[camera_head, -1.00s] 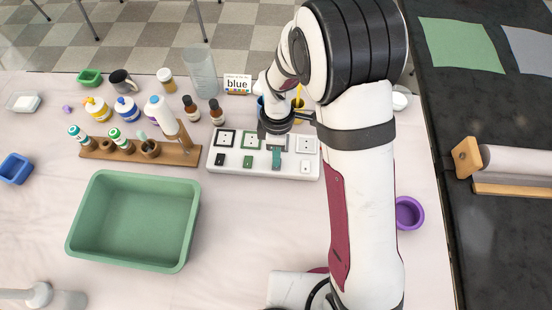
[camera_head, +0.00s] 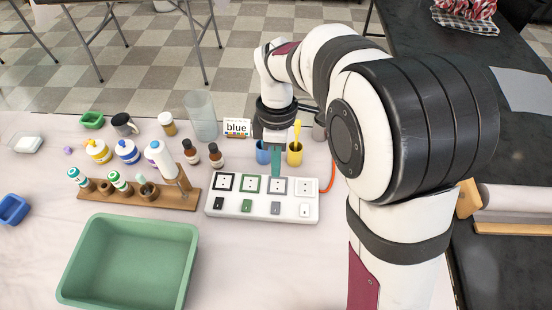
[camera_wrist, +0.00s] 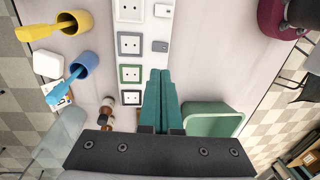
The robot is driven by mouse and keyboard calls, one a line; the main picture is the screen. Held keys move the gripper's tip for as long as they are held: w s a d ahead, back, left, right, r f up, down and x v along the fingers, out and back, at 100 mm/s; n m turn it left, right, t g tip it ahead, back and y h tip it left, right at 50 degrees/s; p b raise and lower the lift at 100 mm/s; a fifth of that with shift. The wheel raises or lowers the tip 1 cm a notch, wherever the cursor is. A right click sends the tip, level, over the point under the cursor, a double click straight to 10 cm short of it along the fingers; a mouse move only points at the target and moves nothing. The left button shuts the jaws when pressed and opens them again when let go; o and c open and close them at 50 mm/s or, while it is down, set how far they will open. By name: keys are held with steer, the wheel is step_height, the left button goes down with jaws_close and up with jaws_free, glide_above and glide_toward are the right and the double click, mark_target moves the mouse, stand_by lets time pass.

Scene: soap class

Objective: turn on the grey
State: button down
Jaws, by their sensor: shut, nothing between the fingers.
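A white power strip (camera_head: 232,211) lies on the table in the head view. It has black-, green-, grey- and white-framed sockets with a matching switch before each. The grey switch (camera_head: 275,208) is uncovered, before the grey-framed socket (camera_head: 277,186); I cannot tell which way it is tipped. In the wrist view the grey switch (camera_wrist: 160,46) shows beside its socket (camera_wrist: 129,42). My gripper (camera_head: 277,174) is shut and empty, its teal fingers pointing down over the back edge of the grey socket. In the wrist view its fingers (camera_wrist: 160,72) hide the green and black switches.
A blue cup (camera_head: 263,155) and a yellow cup (camera_head: 295,156) stand close behind the strip. A wooden rack (camera_head: 130,191) with bottles is to the left, and a green basin (camera_head: 72,262) is at the front left. An orange cable (camera_head: 330,178) leaves the strip's right end.

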mark_target(275, 212)
steer(key=shift+r, duration=0.5)
steer(key=s+f, duration=0.1)
steer(key=f, duration=0.3)
steer(key=s+f, duration=0.1)
steer(key=f, duration=0.4)
steer(key=s+f, duration=0.1)
steer(key=f, duration=0.4)
steer(key=shift+s+f, duration=0.15)
steer(key=shift+f, duration=0.05)
stand_by(0.3)
